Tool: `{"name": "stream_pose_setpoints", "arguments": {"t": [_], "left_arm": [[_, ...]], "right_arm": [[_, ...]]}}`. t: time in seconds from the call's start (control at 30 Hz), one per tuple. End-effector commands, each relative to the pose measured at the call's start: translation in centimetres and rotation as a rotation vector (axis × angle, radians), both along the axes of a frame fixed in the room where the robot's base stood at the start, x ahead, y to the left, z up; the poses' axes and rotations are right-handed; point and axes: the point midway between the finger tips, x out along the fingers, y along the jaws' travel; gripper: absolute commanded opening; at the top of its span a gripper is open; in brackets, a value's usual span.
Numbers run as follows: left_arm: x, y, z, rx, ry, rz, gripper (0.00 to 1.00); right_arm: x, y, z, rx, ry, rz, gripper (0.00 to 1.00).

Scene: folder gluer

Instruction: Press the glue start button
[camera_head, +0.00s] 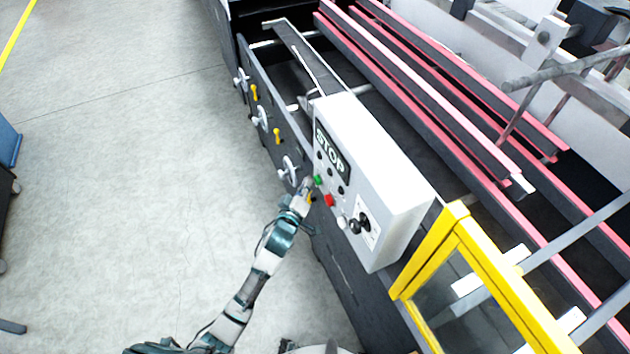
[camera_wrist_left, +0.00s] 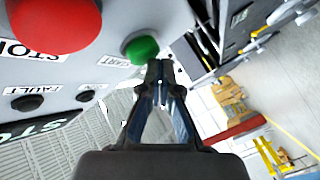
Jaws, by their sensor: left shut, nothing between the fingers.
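The control box (camera_head: 385,170) is a white panel with a dark STOP display, mounted on the side of the machine. Its green button (camera_head: 318,180) sits beside a red button (camera_head: 329,200). In the left wrist view the green button (camera_wrist_left: 141,49) is labelled START, and the large red button (camera_wrist_left: 55,22) is labelled STOP. My left gripper (camera_head: 306,187) is shut and empty, with its tips close to the green button. In the wrist view the left gripper (camera_wrist_left: 160,72) has its tips just below and right of that button; I cannot tell whether they touch. My right gripper is not in view.
A black knob (camera_head: 356,226) and small dark buttons are on the same panel. Handwheels (camera_head: 289,168) and yellow levers (camera_head: 277,135) stick out along the machine's side. A yellow-framed guard (camera_head: 448,236) stands right of the box.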

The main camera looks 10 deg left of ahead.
Motion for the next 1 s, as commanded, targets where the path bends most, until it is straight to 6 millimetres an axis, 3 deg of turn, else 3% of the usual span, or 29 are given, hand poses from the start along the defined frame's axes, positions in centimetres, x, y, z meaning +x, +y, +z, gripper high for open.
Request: {"name": "stream_pose_setpoints", "arguments": {"t": [1.0], "left_arm": [[-0.53, 0.29, 0.18, 0.000, 0.000, 0.000, 0.00]], "right_arm": [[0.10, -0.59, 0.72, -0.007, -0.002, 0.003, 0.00]]}}
